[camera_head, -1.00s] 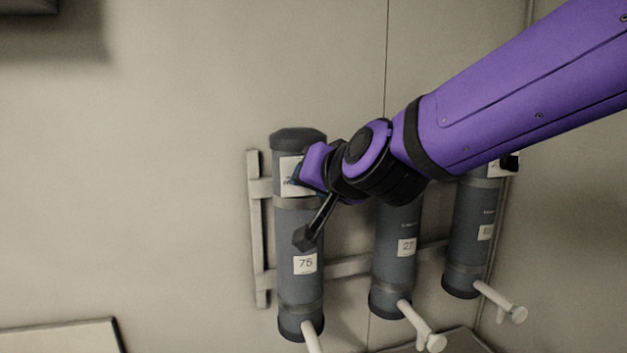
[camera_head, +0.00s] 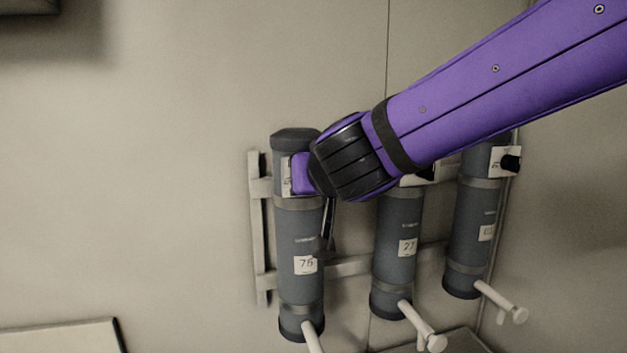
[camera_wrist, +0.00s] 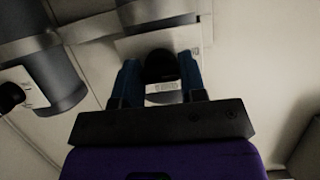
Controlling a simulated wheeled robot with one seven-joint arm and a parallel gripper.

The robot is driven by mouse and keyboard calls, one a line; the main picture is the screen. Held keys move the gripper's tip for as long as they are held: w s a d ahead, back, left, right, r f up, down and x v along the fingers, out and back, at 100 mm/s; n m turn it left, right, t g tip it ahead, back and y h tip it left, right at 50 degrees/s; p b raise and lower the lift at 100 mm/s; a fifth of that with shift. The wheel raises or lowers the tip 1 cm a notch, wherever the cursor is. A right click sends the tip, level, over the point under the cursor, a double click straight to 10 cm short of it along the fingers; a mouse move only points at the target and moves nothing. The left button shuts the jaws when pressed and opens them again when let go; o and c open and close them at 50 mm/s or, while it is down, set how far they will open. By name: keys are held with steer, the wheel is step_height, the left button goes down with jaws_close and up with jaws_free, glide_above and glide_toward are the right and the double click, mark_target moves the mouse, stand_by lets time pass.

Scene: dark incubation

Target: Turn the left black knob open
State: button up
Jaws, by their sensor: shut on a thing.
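The left cylinder (camera_head: 300,225), grey with a dark cap and a number label, is mounted upright on the wall rack. Its black knob (camera_wrist: 161,66) shows in the wrist view, in front of a white plate. My gripper (camera_wrist: 161,75) has its two blue fingers on either side of this knob, shut on it. In the head view my purple and black wrist covers the knob and the fingertips, and only the edge of the white plate (camera_head: 287,176) shows beside it.
A middle cylinder (camera_head: 394,260) and a right cylinder (camera_head: 466,235) stand on the same rack. The right one's black knob (camera_head: 511,163) is visible. White pipes (camera_head: 492,295) stick out below. The wall to the left is clear.

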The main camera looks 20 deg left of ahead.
stand_by(0.6)
steer(key=o, duration=0.9)
steer(key=v, duration=1)
steer(key=shift+s+d+r, duration=0.1)
steer(key=shift+s+r, duration=0.1)
steer(key=shift+s, duration=0.2)
steer(key=shift+w+d, duration=0.1)
steer(key=w+d+r+y, duration=0.1)
steer(key=w+d+r, duration=0.1)
steer(key=d, duration=0.6)
steer(key=s+d+f+m+g+h, duration=0.2)
steer(key=s+d+f, duration=0.2)
steer(key=d, duration=0.6)
steer(key=s+d+f+m+g+h, duration=0.2)
steer(key=s+d+f+h, duration=0.1)
steer(key=d, duration=0.7)
steer(key=s+d+f+m+g+h, duration=0.2)
steer(key=s+d+f, duration=0.3)
steer(key=d, duration=0.6)
steer(key=shift+s+d+f+h, duration=0.15)
steer(key=shift+s+h, duration=0.05)
steer(key=shift+h, duration=0.4)
